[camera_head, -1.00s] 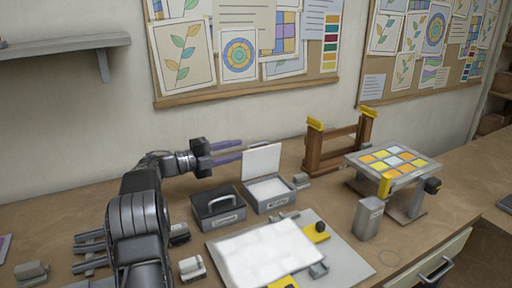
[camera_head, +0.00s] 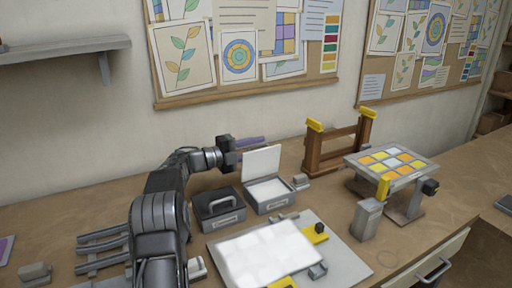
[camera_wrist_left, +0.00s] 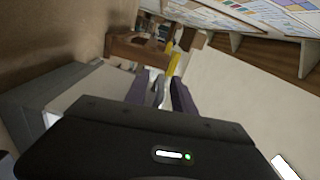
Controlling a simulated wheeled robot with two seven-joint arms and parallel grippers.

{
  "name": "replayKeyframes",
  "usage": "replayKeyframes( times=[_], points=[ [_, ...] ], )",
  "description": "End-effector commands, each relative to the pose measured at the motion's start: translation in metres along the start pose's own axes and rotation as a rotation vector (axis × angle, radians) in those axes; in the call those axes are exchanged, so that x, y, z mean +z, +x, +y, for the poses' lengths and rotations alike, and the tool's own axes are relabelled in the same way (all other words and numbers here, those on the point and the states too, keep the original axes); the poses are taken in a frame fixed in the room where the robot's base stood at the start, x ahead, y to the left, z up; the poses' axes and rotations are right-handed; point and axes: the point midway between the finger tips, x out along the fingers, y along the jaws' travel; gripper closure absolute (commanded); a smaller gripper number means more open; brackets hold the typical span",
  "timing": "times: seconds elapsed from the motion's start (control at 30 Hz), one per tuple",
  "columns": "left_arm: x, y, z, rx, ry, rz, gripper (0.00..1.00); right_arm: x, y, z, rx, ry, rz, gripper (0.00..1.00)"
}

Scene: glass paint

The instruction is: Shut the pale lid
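The pale lid (camera_head: 261,161) stands upright, hinged open at the back of a grey box (camera_head: 270,203) with a label on its front and a white inside. My left gripper (camera_head: 257,141) is at the lid's upper left edge in the head view, its purple fingers pointing right. One finger shows above the lid; the other is not clearly seen there. In the left wrist view the two fingers (camera_wrist_left: 161,92) are apart, and I see nothing clamped between them. A pale panel, probably the lid (camera_wrist_left: 90,86), lies left of the fingers there. My right gripper is not in view.
A dark box with a handle (camera_head: 218,214) stands left of the grey box. A board with a white sheet (camera_head: 262,255) lies in front. A wooden rack (camera_head: 315,155), a metal canister (camera_head: 366,218) and a stand with coloured tiles (camera_head: 391,160) are to the right.

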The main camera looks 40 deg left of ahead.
Motion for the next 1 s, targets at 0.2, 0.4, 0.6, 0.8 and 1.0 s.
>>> replayKeyframes(
  times=[0.2,0.4,0.6,0.8,1.0],
  points=[
    [0.0000,-0.0003,0.0000,0.000,0.000,0.000,0.86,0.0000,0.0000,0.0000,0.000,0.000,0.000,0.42],
    [0.0000,-0.0004,-0.0004,0.000,0.000,0.000,1.00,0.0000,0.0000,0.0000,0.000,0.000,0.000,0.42],
    [0.0000,-0.0004,-0.0009,-0.001,0.001,0.000,1.00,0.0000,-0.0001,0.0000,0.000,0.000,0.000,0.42],
    [-0.0001,-0.0004,-0.0013,-0.001,0.001,0.000,1.00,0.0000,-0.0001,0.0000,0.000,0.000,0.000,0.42],
    [-0.0002,-0.0004,-0.0015,-0.001,0.001,0.001,1.00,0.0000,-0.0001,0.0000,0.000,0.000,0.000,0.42]
  ],
)
